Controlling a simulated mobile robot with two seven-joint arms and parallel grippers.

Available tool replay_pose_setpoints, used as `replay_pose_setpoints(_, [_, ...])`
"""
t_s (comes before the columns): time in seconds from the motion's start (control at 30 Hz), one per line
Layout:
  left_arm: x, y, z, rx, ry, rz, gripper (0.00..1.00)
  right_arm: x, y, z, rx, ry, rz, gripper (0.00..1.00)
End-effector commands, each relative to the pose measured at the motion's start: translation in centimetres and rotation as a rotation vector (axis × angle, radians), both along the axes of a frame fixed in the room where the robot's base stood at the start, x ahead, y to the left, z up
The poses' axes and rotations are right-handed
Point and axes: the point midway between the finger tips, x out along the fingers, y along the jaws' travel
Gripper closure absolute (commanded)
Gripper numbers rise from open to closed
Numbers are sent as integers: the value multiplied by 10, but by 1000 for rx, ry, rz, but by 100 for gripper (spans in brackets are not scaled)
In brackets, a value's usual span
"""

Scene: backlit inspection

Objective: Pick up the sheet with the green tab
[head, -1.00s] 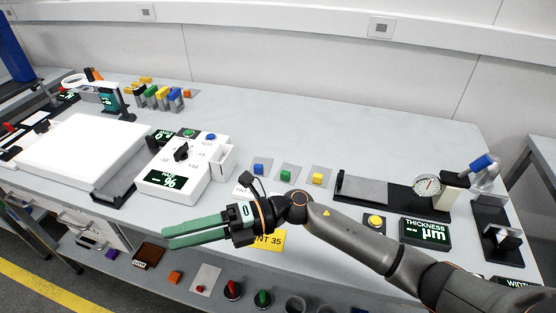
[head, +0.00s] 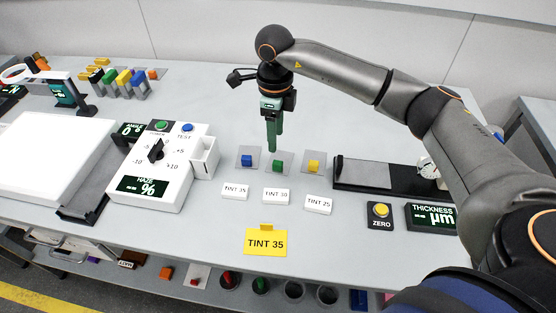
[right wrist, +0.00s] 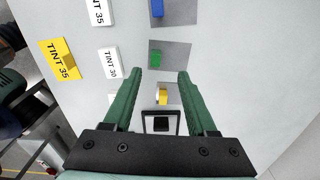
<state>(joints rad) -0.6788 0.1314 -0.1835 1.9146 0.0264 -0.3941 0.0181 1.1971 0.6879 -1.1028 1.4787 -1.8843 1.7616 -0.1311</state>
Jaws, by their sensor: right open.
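The sheet with the green tab (head: 277,166) is a small grey square lying flat on the bench, in the middle of a row of three. A sheet with a blue tab (head: 246,161) lies to its left and one with a yellow tab (head: 314,166) to its right. My right gripper (head: 272,149) has green fingers that point down over the green-tab sheet, open and empty. In the right wrist view the green tab (right wrist: 156,57) shows just beyond the open fingertips (right wrist: 160,74), and the yellow tab (right wrist: 163,97) shows between the fingers. My left gripper is not in view.
White tint labels (head: 276,195) stand in front of the sheets, with a yellow TINT 35 sign (head: 266,241) nearer the edge. A haze meter (head: 150,187) stands left; a thickness gauge base (head: 375,178) lies right. The bench behind the sheets is clear.

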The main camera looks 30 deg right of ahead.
Motion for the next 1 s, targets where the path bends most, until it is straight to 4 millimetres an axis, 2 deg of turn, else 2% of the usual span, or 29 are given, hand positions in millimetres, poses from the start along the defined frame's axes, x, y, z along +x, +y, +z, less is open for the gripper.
replay_pose_setpoints(0.1, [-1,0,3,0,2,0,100,-1,1,-18,2,2,1,43])
replay_pose_setpoints(0.33, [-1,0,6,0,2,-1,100,-3,1,-35,3,2,1,43])
replay_pose_setpoints(0.5, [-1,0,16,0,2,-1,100,-13,0,-59,4,4,1,43])
replay_pose_setpoints(0.63, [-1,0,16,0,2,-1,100,-11,0,-75,4,2,0,43])
replay_pose_setpoints(0.9, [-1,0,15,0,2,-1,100,-11,0,-80,4,-1,1,43])
replay_pose_setpoints(1.0, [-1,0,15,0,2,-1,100,-11,0,-80,4,-1,1,52])
